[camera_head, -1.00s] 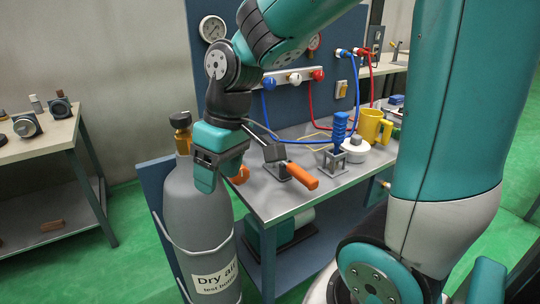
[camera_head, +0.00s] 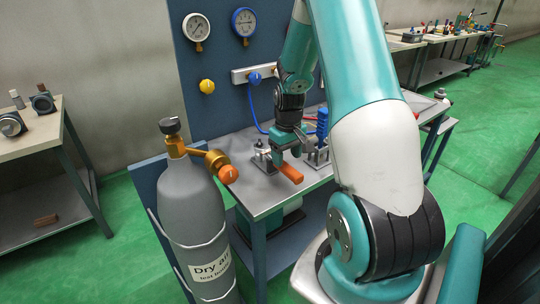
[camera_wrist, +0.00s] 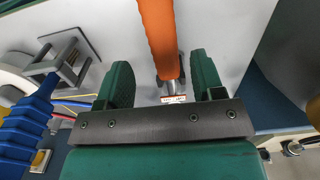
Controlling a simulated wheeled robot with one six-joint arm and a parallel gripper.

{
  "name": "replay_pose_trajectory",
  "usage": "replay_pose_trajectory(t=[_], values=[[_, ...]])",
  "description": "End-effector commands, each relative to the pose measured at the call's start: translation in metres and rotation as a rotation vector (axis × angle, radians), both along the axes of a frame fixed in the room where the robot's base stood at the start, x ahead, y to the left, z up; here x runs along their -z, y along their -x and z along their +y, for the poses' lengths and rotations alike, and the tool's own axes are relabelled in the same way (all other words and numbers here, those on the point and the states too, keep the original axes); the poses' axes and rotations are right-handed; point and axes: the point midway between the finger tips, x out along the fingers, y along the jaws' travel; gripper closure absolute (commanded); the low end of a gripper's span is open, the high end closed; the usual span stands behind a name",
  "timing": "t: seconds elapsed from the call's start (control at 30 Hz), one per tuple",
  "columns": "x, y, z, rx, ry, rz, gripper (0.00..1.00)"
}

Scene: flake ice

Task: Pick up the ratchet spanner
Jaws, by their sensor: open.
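An orange-handled tool (camera_head: 291,173), which I take for the ratchet spanner, lies at the bench's front edge. In the wrist view its orange handle (camera_wrist: 158,35) runs down from the top edge to a metal shank (camera_wrist: 171,88) between my fingers. Its head is not clear. My gripper (camera_head: 285,154) is above and just behind the handle in the head view. In the wrist view my gripper (camera_wrist: 161,70) is open, one finger on each side of the handle with gaps on both sides. I cannot tell how far above it the fingertips are.
A grey Dry air cylinder (camera_head: 190,210) with an orange-knobbed valve (camera_head: 228,174) stands left of the bench (camera_head: 258,200). A blue ribbed part (camera_head: 322,124) in a grey stand is close right of my gripper. A gauge panel (camera_head: 225,80) rises behind.

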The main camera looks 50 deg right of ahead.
Motion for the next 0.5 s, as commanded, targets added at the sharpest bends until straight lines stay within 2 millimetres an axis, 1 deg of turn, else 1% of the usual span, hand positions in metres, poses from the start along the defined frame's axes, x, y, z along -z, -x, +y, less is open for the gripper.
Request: replay_pose_trajectory(t=[0.03, 0.1, 0.27, 0.5], values=[[0.006, 0.0, 0.0, 0.0, -0.002, 0.003, 0.38], [0.012, 0.0, 0.0, 0.0, -0.001, 0.001, 0.38], [0.022, -0.001, 0.001, -0.001, -0.001, 0.001, 0.38], [0.056, -0.006, 0.004, 0.001, -0.001, 0.002, 0.38]])
